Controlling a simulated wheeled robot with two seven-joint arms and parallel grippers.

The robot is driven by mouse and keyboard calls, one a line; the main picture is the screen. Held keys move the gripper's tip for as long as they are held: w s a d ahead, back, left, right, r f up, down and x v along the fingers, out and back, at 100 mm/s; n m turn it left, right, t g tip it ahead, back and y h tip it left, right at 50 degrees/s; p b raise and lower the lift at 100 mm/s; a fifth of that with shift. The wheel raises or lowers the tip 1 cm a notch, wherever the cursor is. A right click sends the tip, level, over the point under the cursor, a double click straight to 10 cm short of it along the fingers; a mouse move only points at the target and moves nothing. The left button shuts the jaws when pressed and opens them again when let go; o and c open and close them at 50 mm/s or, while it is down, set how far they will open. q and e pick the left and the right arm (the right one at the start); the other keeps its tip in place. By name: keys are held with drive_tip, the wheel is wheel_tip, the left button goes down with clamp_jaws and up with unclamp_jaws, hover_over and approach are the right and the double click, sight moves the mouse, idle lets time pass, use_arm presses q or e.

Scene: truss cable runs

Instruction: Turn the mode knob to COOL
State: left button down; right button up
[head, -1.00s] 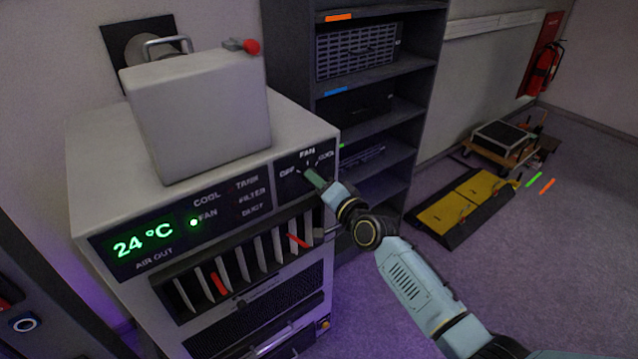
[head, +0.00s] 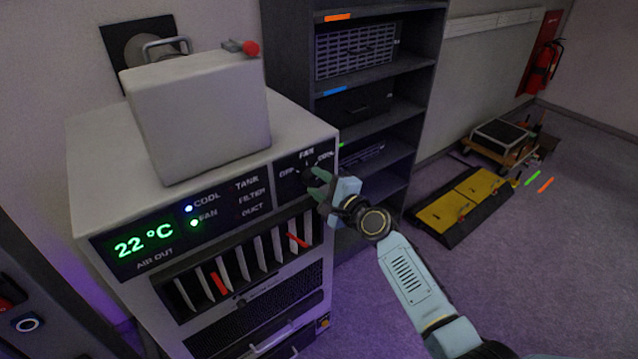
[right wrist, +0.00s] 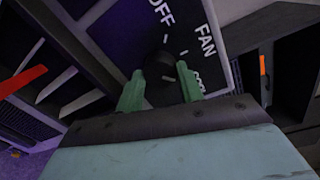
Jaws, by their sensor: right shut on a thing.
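The mode knob (right wrist: 160,66) is a dark round knob on the unit's upper right panel, marked OFF, FAN and COOL. My right gripper (head: 315,180) is at the knob, its green fingers shut around it; the fingers mostly hide the knob in the head view. In the right wrist view the two fingers (right wrist: 160,84) stand on either side of the knob. The display (head: 144,243) reads 22 °C. The COOL light (head: 189,209) is lit blue-white, and the FAN light (head: 194,223) is lit green. My left gripper is not in view.
A pale box with a handle and red knob (head: 200,115) stands on top of the unit. Louvres with red tabs (head: 219,283) are below the panel. A dark shelf rack (head: 375,100) stands close behind my right arm. The floor to the right is clear near me.

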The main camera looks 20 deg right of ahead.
drive_tip(key=shift+m, duration=0.5)
drive_tip(key=o, duration=1)
drive_tip(key=shift+s+d, duration=0.25)
drive_tip(key=shift+s, duration=0.3)
drive_tip(key=v, duration=1.2)
drive_tip(key=shift+p, duration=0.35)
drive_tip(key=shift+d, duration=0.15)
